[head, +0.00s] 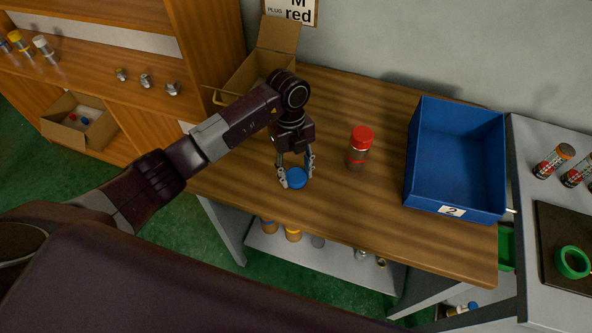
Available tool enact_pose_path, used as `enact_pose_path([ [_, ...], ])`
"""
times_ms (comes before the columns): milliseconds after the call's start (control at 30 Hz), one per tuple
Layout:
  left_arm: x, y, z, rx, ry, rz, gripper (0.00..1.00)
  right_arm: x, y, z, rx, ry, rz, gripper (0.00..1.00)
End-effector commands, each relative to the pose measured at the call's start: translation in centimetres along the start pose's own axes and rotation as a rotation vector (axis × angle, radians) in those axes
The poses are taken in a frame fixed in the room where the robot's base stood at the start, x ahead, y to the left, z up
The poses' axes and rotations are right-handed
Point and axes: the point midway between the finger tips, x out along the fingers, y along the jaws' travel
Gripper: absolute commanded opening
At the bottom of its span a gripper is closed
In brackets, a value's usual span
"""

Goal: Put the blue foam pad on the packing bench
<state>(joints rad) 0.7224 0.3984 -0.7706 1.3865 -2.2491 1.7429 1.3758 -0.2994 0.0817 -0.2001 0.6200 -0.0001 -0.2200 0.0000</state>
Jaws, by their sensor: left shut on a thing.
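The blue foam pad (298,178), a small round blue piece, shows in the head view between the fingertips of my left gripper (296,176). The gripper points down and is shut on it. The pad is over the front part of the wooden bench (345,215); I cannot tell whether it touches the top. The fingers hide part of its sides. My right gripper is not in view.
A red-capped jar (360,148) stands right of the pad. A blue bin (455,160) labelled 2 is at the bench's right end. An open cardboard box (262,68) is at the back left. A lower shelf (335,258) holds several small items. The bench front is clear.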

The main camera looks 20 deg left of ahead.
Motion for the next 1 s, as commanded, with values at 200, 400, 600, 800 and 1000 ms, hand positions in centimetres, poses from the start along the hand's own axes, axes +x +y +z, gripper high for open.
enact_pose_path([
  [200,0.1,0.0,0.0,0.000,-0.001,-0.001,0.33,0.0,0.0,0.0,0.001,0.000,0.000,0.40],
  [400,0.4,0.0,0.1,0.000,-0.001,-0.001,0.45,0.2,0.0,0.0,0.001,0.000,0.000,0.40],
  [600,0.4,0.0,0.1,0.000,-0.001,-0.001,0.59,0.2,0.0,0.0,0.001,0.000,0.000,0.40],
  [800,0.3,0.0,0.1,0.000,-0.001,-0.001,0.59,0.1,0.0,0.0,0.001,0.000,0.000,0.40],
  [1000,-1.4,-0.1,0.2,-0.001,-0.005,-0.004,0.59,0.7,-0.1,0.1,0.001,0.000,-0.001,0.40],
])
